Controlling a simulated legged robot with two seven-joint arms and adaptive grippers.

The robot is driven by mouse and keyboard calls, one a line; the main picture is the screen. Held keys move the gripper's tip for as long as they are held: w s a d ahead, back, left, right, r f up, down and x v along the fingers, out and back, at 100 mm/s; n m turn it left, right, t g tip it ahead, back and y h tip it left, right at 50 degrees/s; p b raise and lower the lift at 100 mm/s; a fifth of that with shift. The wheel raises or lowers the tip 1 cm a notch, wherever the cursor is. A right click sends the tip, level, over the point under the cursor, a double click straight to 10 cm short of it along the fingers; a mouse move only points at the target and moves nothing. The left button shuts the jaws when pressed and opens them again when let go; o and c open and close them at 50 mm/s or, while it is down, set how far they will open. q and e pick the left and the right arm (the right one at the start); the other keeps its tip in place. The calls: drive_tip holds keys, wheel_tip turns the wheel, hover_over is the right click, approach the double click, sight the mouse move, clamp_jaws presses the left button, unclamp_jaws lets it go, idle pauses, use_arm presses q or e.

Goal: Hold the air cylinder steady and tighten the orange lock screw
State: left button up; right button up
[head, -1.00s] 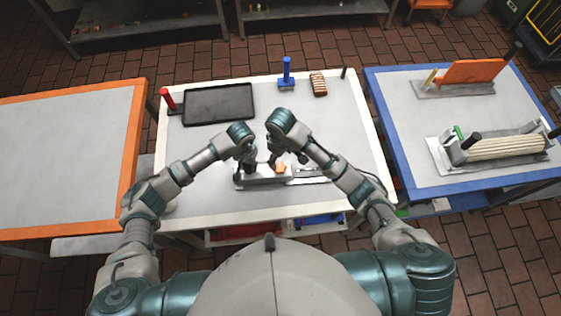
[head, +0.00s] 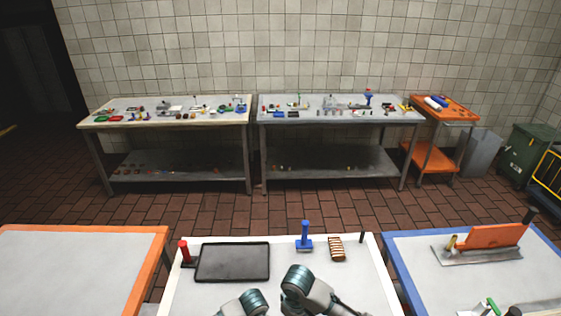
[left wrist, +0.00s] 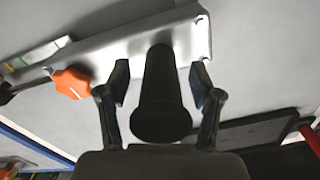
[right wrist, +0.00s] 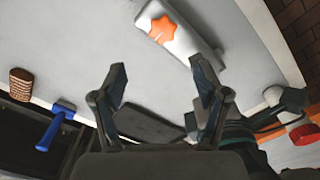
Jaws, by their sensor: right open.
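In the left wrist view a black upright cylinder (left wrist: 162,115) stands at one end of a grey metal body (left wrist: 115,48), seemingly the air cylinder. My left gripper (left wrist: 160,67) has one finger on each side of the black cylinder, with visible gaps, so it is open around it. The star-shaped orange lock screw (left wrist: 72,83) is to the left. In the right wrist view the orange screw (right wrist: 163,29) sits on the grey body (right wrist: 188,45), ahead of my right gripper (right wrist: 158,68), which is open, empty and apart from it. The head view shows neither gripper's fingers.
On the middle table (head: 345,300) are a black tray (head: 232,262), a red handle (head: 184,252), a blue stamp-like tool (head: 304,240) and a brown ribbed block (head: 337,249). An orange-edged table (head: 80,270) is left; a blue-edged table (head: 430,275) with fixtures is right.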

use_arm(q)
drive_tip(key=shift+r+p, duration=1.9)
drive_tip(key=shift+r, duration=2.65)
drive_tip(key=o, duration=0.6)
drive_tip(key=shift+c, duration=0.2)
